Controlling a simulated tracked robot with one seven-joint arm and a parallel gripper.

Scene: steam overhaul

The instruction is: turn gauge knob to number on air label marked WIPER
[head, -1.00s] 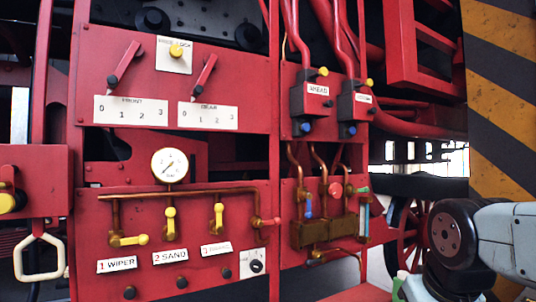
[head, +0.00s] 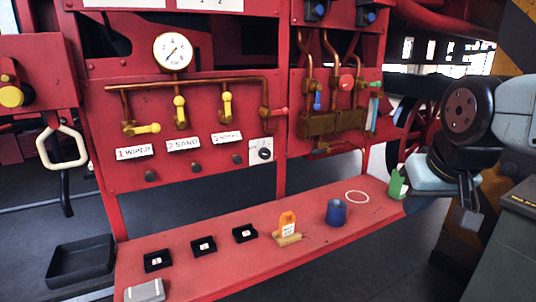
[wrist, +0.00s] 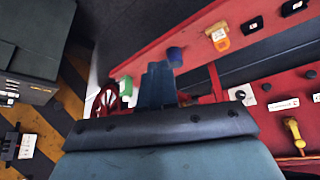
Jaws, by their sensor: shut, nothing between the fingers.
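The gauge knob (head: 263,152) is a small black knob on a white plate at the lower right of the red air panel; its numbers are too small to read. In the wrist view its plate (wrist: 241,94) shows small at the right. The WIPER label (head: 134,152) is white and reads "1 WIPER". Labels marked 2 SAND (head: 184,144) and a blurred 3 (head: 226,137) sit to its right. The round pressure gauge (head: 173,52) stands above. My gripper (head: 467,216) is shut and empty, well right of the knob, pointing down. Its fingers also show in the wrist view (wrist: 157,88).
A black tray (head: 80,264) lies left.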

